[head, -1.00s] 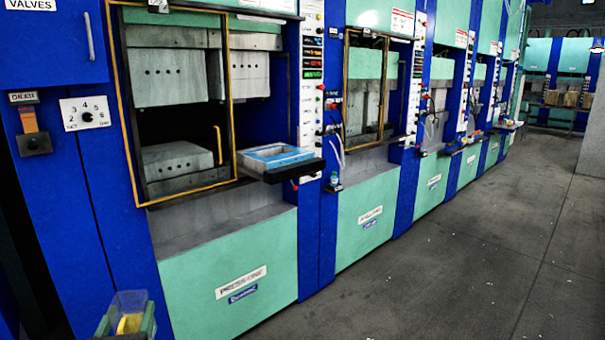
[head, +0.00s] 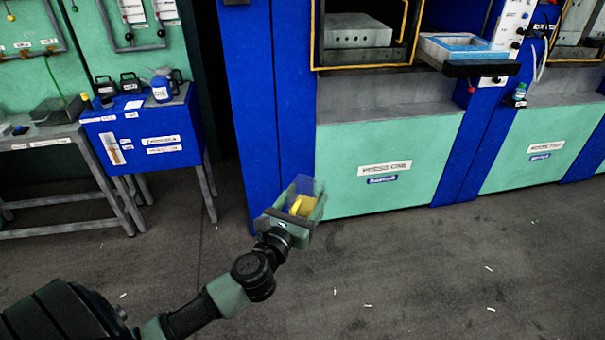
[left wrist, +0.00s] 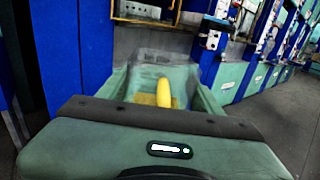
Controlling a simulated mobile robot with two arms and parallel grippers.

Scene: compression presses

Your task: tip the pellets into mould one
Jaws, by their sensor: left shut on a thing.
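My left gripper (head: 303,206) is shut on a clear container (head: 306,185) that has yellow contents. It holds the container in front of the blue post left of press one (head: 386,170). In the left wrist view, the container (left wrist: 160,62) stands between the green fingers, with yellow grains and a yellow curved piece (left wrist: 164,92) inside. A light tray with a blue inside (head: 430,46) rests on a black shelf at press one, up and right of the gripper. I cannot tell whether this is mould one. My right gripper is out of view.
A blue cabinet table (head: 150,140) with bottles and black cans stands at the left, beside a grey bench (head: 40,135). Press one's yellow-framed opening (head: 360,67) is above its green front panel. The grey floor (head: 400,270) in front is clear apart from small white scraps.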

